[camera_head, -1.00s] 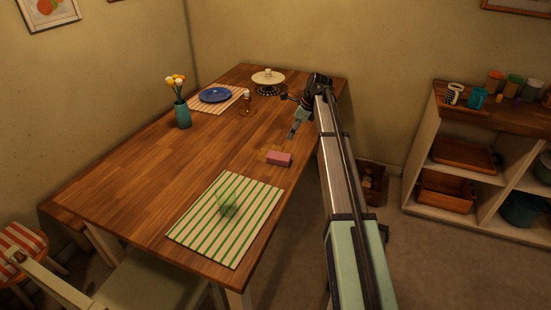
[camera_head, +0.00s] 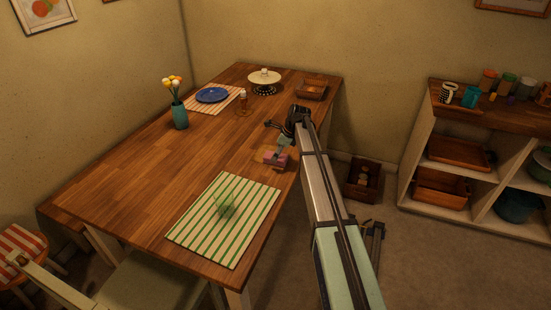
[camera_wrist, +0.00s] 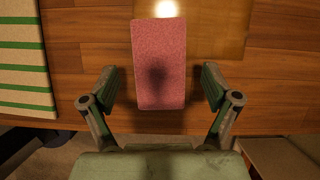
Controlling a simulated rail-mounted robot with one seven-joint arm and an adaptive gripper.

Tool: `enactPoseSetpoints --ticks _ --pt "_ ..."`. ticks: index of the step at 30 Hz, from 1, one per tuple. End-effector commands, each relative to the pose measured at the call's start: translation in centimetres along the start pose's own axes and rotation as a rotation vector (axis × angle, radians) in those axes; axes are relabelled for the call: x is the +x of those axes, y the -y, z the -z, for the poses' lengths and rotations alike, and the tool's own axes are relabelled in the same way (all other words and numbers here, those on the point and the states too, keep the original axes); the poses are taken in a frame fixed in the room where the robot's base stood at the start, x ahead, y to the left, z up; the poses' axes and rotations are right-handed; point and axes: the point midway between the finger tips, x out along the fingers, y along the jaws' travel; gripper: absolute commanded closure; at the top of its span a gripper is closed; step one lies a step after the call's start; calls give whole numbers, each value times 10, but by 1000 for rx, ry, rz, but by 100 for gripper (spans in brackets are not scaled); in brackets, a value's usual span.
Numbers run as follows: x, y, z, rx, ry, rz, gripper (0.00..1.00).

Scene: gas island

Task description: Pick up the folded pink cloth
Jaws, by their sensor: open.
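The folded pink cloth (camera_wrist: 160,62) lies on the wooden table (camera_wrist: 75,60), a compact block near the table's right edge. In the head view the cloth (camera_head: 277,161) is partly covered by my gripper (camera_head: 281,153). In the wrist view my gripper (camera_wrist: 158,105) is open, one finger on each side of the cloth's near end, with a gap on both sides. The cloth is not gripped. A dark shadow falls on its top. I cannot tell how far the fingertips are above the table.
A green-striped placemat (camera_head: 224,218) with a green glass-like object lies in front of the cloth. A teal vase (camera_head: 180,117), blue plate (camera_head: 212,95), cake stand (camera_head: 265,78) and brown tray (camera_head: 311,89) stand farther back. A shelf (camera_head: 470,160) is at right.

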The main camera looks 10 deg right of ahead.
Motion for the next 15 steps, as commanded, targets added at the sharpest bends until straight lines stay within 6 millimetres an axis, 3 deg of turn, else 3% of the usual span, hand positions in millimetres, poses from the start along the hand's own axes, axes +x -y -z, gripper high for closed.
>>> enactPoseSetpoints --ticks 6,15 --pt "22 -1 -1 -1 0 -1 12" --pt "23 -1 0 0 0 0 12"
